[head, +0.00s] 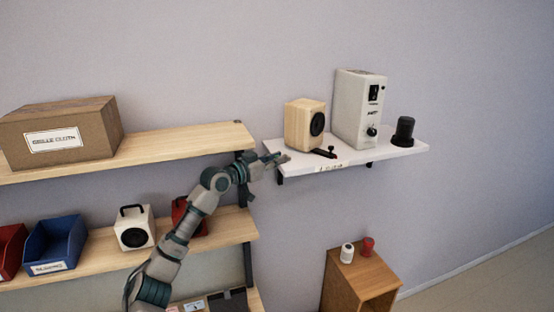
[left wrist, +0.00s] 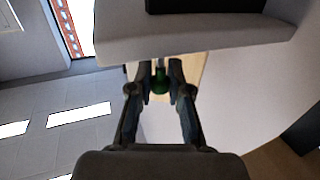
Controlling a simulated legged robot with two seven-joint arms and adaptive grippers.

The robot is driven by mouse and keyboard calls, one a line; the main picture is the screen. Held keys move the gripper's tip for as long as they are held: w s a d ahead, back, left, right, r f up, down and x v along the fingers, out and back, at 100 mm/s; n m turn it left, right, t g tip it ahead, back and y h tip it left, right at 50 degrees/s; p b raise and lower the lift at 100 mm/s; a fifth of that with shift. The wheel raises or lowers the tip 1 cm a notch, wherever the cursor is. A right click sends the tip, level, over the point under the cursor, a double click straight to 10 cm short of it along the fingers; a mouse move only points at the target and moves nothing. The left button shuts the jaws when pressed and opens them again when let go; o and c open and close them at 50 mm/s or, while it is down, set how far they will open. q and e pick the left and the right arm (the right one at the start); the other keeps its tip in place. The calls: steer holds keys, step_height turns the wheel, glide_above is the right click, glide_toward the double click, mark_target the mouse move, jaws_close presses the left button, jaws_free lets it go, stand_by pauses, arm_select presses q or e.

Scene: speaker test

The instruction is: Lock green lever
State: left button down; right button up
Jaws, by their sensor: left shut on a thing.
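The green lever (left wrist: 160,82) shows between my left fingertips in the left wrist view. Only a small green part of it is visible; its base and angle are hidden. My left gripper (head: 277,160) is at the left front end of the white wall shelf (head: 400,147) in the head view. It also shows in the left wrist view (left wrist: 160,75), with its fingers closed around the green part. I cannot make out the green lever in the head view. My right gripper is in neither view.
Wooden shelves (head: 190,139) with a cardboard box (head: 60,132) are at left. A wooden cabinet (head: 360,284) stands below.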

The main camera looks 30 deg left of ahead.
mark_target(293, 166)
arm_select(q)
steer(key=shift+a+r+y, duration=0.1)
steer(key=shift+r+y, duration=0.15)
steer(key=shift+y, duration=0.05)
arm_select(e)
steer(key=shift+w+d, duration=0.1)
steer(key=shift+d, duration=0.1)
arm_select(q)
steer(key=shift+n+t+y, duration=0.3)
steer(key=shift+n+y, duration=0.1)
steer(key=shift+n, duration=0.1)
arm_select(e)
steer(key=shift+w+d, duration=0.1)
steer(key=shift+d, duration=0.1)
